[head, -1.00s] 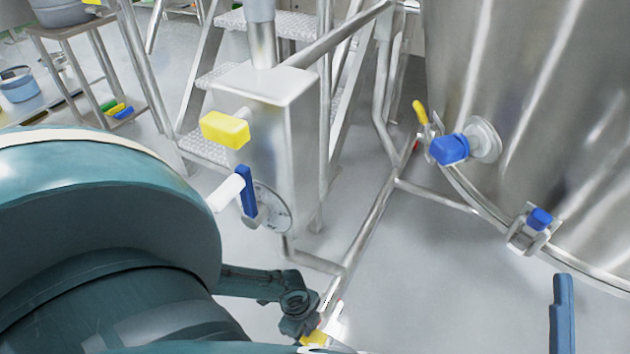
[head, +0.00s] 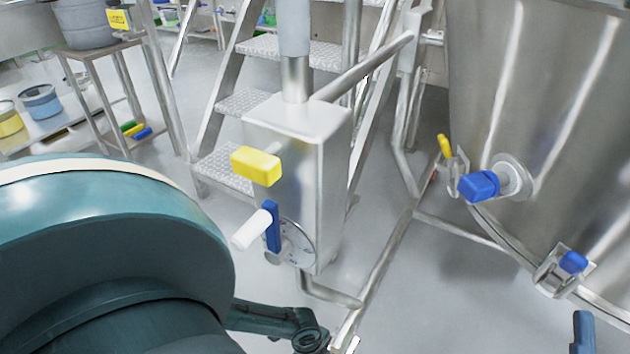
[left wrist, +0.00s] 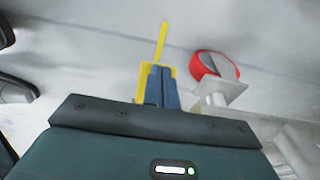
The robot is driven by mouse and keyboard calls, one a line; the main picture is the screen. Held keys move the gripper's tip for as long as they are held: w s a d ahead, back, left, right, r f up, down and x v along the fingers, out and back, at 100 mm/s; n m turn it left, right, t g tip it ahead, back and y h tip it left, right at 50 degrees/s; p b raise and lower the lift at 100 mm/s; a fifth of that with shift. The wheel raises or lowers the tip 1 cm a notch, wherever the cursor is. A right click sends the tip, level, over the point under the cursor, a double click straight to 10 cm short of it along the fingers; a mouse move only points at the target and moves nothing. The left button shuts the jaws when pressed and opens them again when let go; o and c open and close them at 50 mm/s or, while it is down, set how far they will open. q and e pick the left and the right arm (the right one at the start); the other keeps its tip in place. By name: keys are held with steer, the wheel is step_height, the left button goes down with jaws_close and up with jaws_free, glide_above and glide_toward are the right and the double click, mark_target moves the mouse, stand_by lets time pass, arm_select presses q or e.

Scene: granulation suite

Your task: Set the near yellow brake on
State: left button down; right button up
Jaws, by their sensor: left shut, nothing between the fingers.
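My left gripper (left wrist: 160,90) shows in the left wrist view, with its blue fingers shut and nothing between them. A flat yellow piece (left wrist: 163,42), which looks like the brake, shows just beyond the fingertips and partly behind them. I cannot tell whether the fingers touch it. Beside it to the right is a red-rimmed wheel (left wrist: 204,66) by a pale plate (left wrist: 222,90). In the head view my left arm runs down past the bottom edge, so its gripper is out of that frame.
A steel box (head: 300,130) with a yellow block handle (head: 256,166) and a blue lever (head: 272,226) stands mid-picture. Steps (head: 290,48) stand behind.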

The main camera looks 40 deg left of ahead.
arm_select(q)
steer(key=shift+r, duration=0.1)
step_height(320, 180, up, 13)
steer(key=a+p, duration=0.2)
steer(key=p, duration=0.5)
steer(key=shift+s+p, duration=0.25)
steer(key=shift+p, duration=0.1)
arm_select(e)
steer(key=shift+s+d+f+m+g+h, duration=0.1)
steer(key=shift+s+f+m+g+h, duration=0.1)
steer(key=shift+f+m+g+h, duration=0.4)
steer(key=shift+s+a+f+m+g+h, duration=0.15)
steer(key=shift+s+f+m+h, duration=0.2)
steer(key=shift+f+h, duration=0.55)
steer(key=shift+s+d+f+m+g+h, duration=0.15)
steer(key=shift+f+m+g+h, duration=0.2)
steer(key=shift+f+m+h, duration=0.35)
steer(key=shift+f, duration=0.1)
